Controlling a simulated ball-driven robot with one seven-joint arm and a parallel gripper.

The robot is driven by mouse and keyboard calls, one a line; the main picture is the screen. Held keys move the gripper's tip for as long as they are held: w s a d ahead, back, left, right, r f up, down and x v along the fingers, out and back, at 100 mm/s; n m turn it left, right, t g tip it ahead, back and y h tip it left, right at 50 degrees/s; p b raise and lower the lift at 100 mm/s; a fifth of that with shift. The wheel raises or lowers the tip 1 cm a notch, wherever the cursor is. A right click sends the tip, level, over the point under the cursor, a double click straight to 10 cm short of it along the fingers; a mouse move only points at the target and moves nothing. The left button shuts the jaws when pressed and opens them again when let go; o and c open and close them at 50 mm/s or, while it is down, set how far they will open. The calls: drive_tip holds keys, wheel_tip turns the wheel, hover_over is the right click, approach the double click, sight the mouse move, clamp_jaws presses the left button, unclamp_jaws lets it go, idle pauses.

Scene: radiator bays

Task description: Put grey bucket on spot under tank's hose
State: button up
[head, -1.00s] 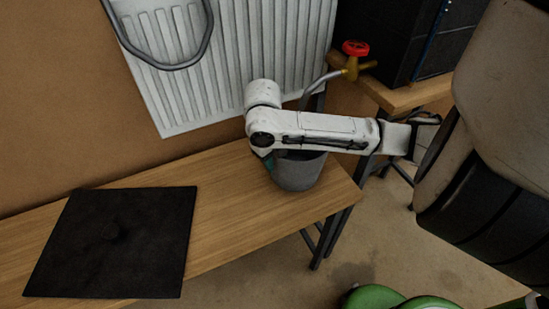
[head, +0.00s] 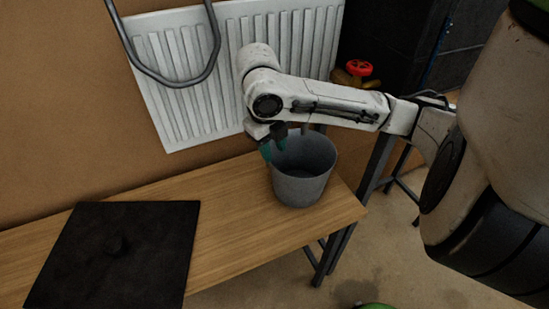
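The grey bucket (head: 303,188) stands upright on the right end of the wooden bench, with its open top in view. My gripper (head: 274,150) is at the bucket's left rim, under the bent white arm. Its teal fingertips look spread, one outside the rim and one over the inside; I cannot tell if they touch it. The tank (head: 395,45) is the dark box at the back right. A brass tap with a red handle (head: 360,68) sits at its foot. The hose is mostly hidden behind my arm, so its end over the bucket cannot be made out.
A black square slab with a small knob (head: 150,250) lies on the bench (head: 225,215) at the left. A white radiator (head: 190,105) and a bent grey pipe (head: 170,78) are on the wall behind. The bench between slab and bucket is clear. Something green shows on the floor.

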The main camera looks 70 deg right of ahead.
drive_tip(key=w+a+r+m+t+y, duration=0.2)
drive_tip(key=w+a+m+t, duration=0.3)
drive_tip(key=w+a, duration=0.5)
drive_tip(key=w+a+r+m+t+y, duration=0.25)
drive_tip(key=w+a+m, duration=0.45)
drive_tip(key=w+a, duration=0.35)
drive_tip(key=s+a+f+m+g, duration=0.1)
drive_tip(key=s+a+f+m, duration=0.2)
drive_tip(key=s+f+m, duration=0.4)
drive_tip(key=s+a+f+m+g, duration=0.1)
drive_tip(key=s+a+f+m, duration=0.3)
drive_tip(key=f, duration=0.6)
drive_tip(key=s+d+f+m+g+h, duration=0.1)
drive_tip(key=s+d+f+m, duration=0.2)
drive_tip(key=s, duration=0.4)
drive_tip(key=s+d+f+m+g+h, duration=0.2)
drive_tip(key=s+d+f+m, duration=0.1)
drive_tip(key=s, duration=0.5)
drive_tip(key=shift+d+f+m, duration=0.25)
drive_tip(key=shift+f+m, duration=0.05)
drive_tip(key=shift+f, duration=0.6)
